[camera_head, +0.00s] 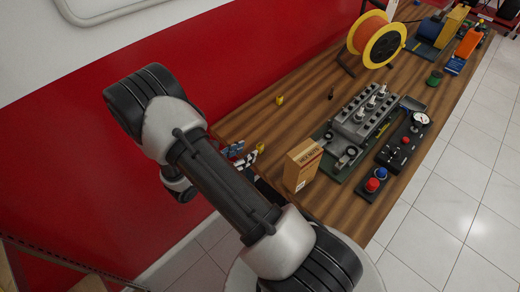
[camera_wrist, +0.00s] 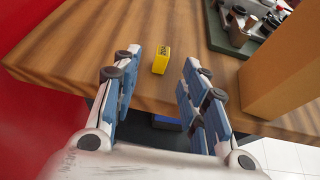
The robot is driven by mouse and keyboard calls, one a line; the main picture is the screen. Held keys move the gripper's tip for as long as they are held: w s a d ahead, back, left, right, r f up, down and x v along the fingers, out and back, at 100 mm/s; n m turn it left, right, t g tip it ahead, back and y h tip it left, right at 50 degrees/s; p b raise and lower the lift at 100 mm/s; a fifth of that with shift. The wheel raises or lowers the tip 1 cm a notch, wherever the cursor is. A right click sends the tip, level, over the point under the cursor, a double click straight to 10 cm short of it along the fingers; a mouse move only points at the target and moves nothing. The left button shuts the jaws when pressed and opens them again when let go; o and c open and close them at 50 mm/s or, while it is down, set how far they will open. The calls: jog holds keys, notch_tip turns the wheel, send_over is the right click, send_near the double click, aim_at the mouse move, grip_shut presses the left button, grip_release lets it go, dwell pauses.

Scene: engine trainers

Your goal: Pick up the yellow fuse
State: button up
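The yellow fuse (camera_wrist: 161,60) stands on the wooden table top, small and block-shaped with dark marking on its side. In the head view my gripper (camera_head: 244,154) is over the near end of the table, partly hidden by my arm.
A cardboard box (camera_head: 302,165) stands close to the right of my gripper. Beyond it are a grey engine block (camera_head: 364,115) on a green mat, a control panel (camera_head: 404,142) and a yellow-rimmed reel (camera_head: 382,46). The red wall (camera_wrist: 28,35) borders the left. The wood around the fuse is clear.

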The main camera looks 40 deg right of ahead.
aim_at(261, 144)
jog(key=x, duration=0.4)
jog(key=shift+b, duration=0.3)
jog(key=x, duration=0.3)
jog(key=b+x, duration=0.1)
jog(key=x, duration=0.1)
jog(key=shift+s+d+r, duration=0.1)
jog(key=shift+d+r, duration=0.15)
jog(key=shift+r, duration=0.05)
jog(key=c, duration=0.9)
jog(key=shift+r, duration=0.1)
